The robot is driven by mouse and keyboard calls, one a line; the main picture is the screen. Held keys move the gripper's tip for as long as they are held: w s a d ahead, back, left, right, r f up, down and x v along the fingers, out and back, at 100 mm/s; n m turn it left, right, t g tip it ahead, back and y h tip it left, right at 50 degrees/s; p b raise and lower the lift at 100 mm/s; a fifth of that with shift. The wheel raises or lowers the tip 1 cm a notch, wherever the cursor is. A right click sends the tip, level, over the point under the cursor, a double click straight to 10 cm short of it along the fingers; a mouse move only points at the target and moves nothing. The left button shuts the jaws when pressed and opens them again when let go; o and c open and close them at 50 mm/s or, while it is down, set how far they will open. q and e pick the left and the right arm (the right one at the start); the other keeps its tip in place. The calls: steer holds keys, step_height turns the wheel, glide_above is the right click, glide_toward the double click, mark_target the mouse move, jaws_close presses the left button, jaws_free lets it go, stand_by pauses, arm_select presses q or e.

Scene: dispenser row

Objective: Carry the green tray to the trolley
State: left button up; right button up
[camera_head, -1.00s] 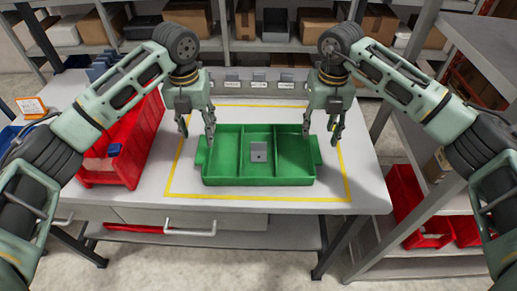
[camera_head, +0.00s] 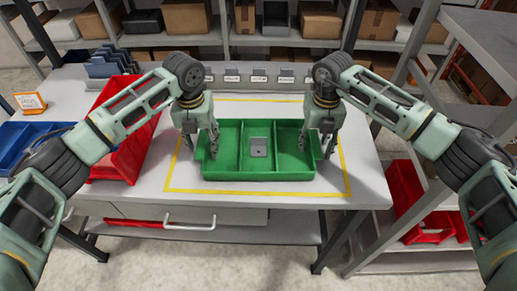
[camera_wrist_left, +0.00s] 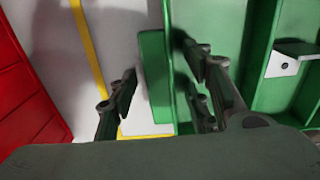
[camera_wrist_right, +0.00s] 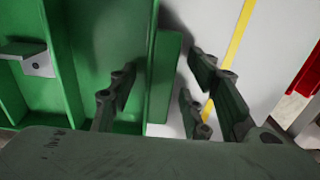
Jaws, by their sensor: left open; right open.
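The green tray (camera_head: 262,175) lies on the table inside a yellow outline. It has three compartments, and a small grey metal piece (camera_head: 259,147) sits in the middle one. My left gripper (camera_head: 204,149) is open at the tray's left end. In the left wrist view its fingers stand on either side of the left green handle (camera_wrist_left: 155,75), apart from it. My right gripper (camera_head: 318,150) is open at the right end. In the right wrist view its fingers straddle the right handle (camera_wrist_right: 164,78). I cannot make out a trolley in these views.
A red bin (camera_head: 125,160) stands on the table left of the tray, with a blue bin (camera_head: 30,145) further left. A row of small grey holders (camera_head: 258,76) runs behind the tray. Shelving with boxes stands at the back. More red bins (camera_head: 408,200) are low at the right.

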arm_select(q)
steer(key=shift+c, duration=0.6)
arm_select(e)
steer(key=shift+c, duration=0.6)
arm_select(q)
steer(key=shift+r, duration=0.1)
steer(key=shift+c, duration=1)
arm_select(e)
steer(key=shift+r, duration=0.1)
steer(key=shift+c, duration=1)
arm_select(q)
jaws_close()
arm_select(e)
jaws_close()
